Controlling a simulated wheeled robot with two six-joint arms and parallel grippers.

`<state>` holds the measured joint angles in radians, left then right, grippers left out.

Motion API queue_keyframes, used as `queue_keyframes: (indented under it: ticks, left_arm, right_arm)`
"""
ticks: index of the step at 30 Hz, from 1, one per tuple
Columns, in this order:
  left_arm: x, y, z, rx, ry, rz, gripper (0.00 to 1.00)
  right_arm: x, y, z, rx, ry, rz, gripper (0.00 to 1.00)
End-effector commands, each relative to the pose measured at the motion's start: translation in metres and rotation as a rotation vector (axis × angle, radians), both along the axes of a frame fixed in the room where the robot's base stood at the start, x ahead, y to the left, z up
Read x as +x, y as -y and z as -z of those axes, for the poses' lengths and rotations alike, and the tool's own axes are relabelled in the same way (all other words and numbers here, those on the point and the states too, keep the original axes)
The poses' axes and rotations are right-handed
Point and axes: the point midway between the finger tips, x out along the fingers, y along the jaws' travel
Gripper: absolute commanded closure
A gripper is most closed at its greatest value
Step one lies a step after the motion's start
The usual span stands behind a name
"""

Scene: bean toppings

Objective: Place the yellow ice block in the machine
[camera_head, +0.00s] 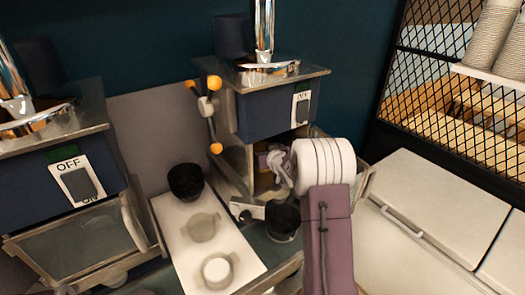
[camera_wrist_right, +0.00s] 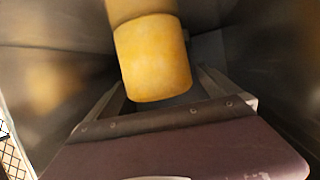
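The yellow ice block (camera_wrist_right: 152,62) is a short yellow cylinder, upright in the right wrist view, with its lower end between the two fingers of my right gripper (camera_wrist_right: 160,88). The fingers lie close on either side of it; whether they press on it is not clear. In the head view my right gripper (camera_head: 277,165) reaches into the open front of the right-hand machine (camera_head: 262,112), a dark blue box with a switch, steel top and orange-knobbed handle. The block is mostly hidden there. My left gripper does not show.
A second blue machine (camera_head: 62,190) with an OFF switch stands at the left. Between them a white tray (camera_head: 240,248) carries cups; a black cup (camera_head: 185,181) stands at its back and another black cup (camera_head: 283,220) beside it. A mesh-front shelf (camera_head: 462,80) and white lids are at the right.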

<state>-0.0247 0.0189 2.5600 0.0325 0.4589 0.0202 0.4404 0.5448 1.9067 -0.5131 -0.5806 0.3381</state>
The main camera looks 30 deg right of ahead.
Motion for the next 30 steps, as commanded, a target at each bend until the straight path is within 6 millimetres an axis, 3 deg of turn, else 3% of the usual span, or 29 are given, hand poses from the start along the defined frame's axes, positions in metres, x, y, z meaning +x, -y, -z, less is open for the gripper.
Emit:
queue_keyframes:
  ticks: [8, 10, 24, 30]
  left_arm:
    - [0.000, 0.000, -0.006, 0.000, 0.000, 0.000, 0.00]
    - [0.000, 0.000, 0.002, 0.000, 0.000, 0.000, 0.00]
    - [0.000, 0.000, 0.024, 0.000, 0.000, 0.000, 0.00]
    - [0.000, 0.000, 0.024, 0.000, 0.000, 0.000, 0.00]
  right_arm:
    - [0.000, 0.000, -0.007, 0.000, 0.001, 0.000, 0.00]
    - [-0.007, 0.000, -0.005, -0.001, 0.002, 0.001, 0.00]
    - [-0.091, -0.013, -0.037, -0.001, 0.003, 0.002, 0.00]
    - [-0.109, -0.016, -0.044, 0.000, 0.001, 0.001, 0.00]
